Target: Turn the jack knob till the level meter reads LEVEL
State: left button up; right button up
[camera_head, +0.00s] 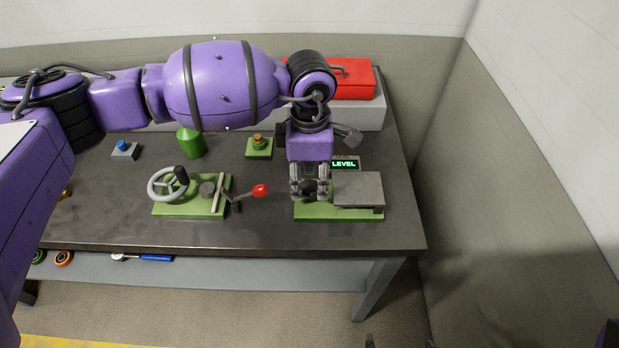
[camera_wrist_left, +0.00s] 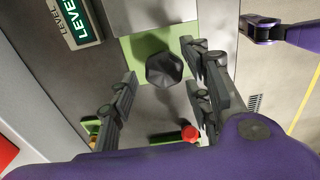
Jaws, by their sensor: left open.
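The level meter (camera_head: 344,163) shows LEVEL in green letters; it also shows in the left wrist view (camera_wrist_left: 80,22). The jack has a green base (camera_head: 325,212) and a grey plate (camera_head: 358,189) at the right of the bench. At the head view's bottom edge, two dark tips of my right gripper (camera_head: 399,342) show, spread apart.
Left of the jack stands a green-based fixture with a grey handwheel (camera_head: 160,184) and a red-tipped lever (camera_head: 260,190). Behind are a green button box (camera_head: 259,150), a blue button box (camera_head: 124,149), a green canister (camera_head: 191,144) and a red toolbox (camera_head: 354,78).

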pick_arm(q)
jog(key=shift+w+f, duration=0.1)
jog(key=shift+f, duration=0.4)
jog(key=c, duration=1)
jog(key=shift+r+n+p, duration=0.2)
jog(key=shift+n+p, duration=0.1)
jog(key=shift+n, duration=0.1)
jog(key=shift+c, duration=0.2)
jog(key=shift+f, duration=0.1)
pick_arm(e)
jog(key=shift+s, duration=0.55)
jog(key=shift+f, duration=0.1)
pick_arm(q)
jog(key=o, duration=0.9)
jog(key=shift+o, duration=0.7)
jog(key=shift+w, duration=0.1)
pick_arm(e)
jog(key=shift+s+f, duration=0.1)
